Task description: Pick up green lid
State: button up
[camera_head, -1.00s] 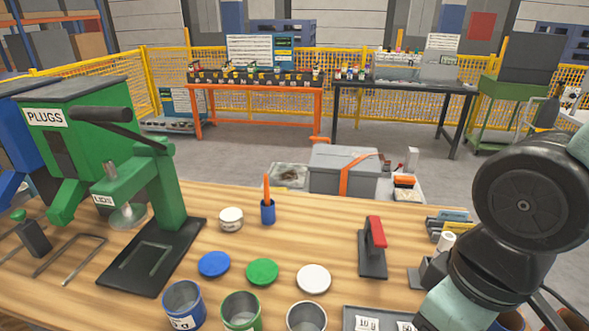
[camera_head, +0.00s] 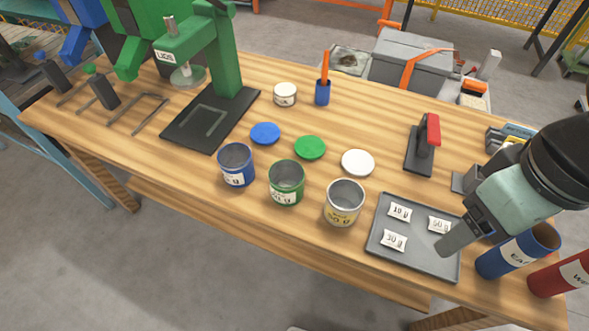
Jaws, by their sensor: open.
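The green lid (camera_head: 310,148) lies flat on the wooden table, between the blue lid (camera_head: 265,133) on its left and the white lid (camera_head: 358,162) on its right. It sits just behind the green can (camera_head: 287,182), apart from it, and is fully visible. My gripper (camera_head: 452,243) hangs at the right over the grey tray (camera_head: 416,266), well to the right of and nearer than the green lid. It looks empty; the gap between its fingers is hard to see from this angle.
A blue can (camera_head: 237,166) and a white-labelled can (camera_head: 344,203) flank the green can. A green press (camera_head: 212,100) stands at left, a red-handled tool (camera_head: 424,145) at right. Blue (camera_head: 517,250) and red (camera_head: 560,275) cylinders are near my gripper.

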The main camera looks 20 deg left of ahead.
aim_at(307, 147)
jog(key=i+j, duration=0.1)
jog(key=j, duration=0.35)
jog(key=i+j+u, duration=0.15)
jog(key=j, duration=0.75)
jog(key=i+u, duration=0.05)
